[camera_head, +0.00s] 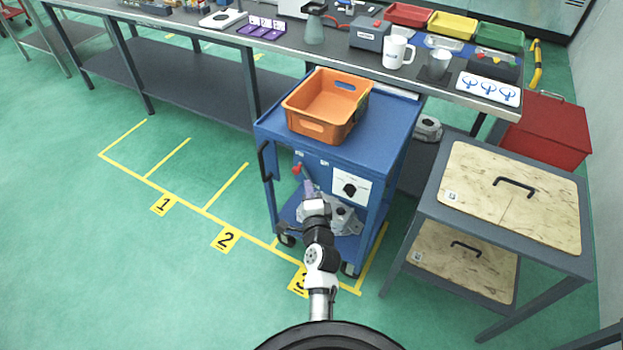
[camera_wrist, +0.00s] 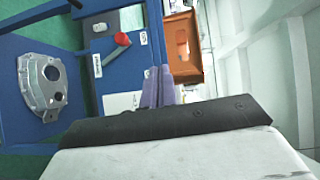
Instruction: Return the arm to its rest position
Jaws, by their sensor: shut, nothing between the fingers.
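My arm reaches forward from the bottom of the head view, low in front of a blue cart. My gripper (camera_head: 309,187) is in front of the cart's panel, with its purple fingers pointing towards it. In the wrist view the two purple fingers (camera_wrist: 158,87) are close together with nothing between them. The blue cart (camera_head: 385,140) carries an orange bin (camera_head: 327,128) on its top, which looks empty. A grey aluminium casting (camera_head: 345,217) lies on the cart's lower shelf, partly hidden behind my arm; it also shows in the wrist view (camera_wrist: 43,82).
The cart's front has a red knob (camera_head: 297,169) and a white panel with a black knob (camera_head: 349,188). A grey two-level stand (camera_head: 425,205) with wooden boards stands at the right. A long workbench (camera_head: 180,32) runs behind. The green floor at left is clear.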

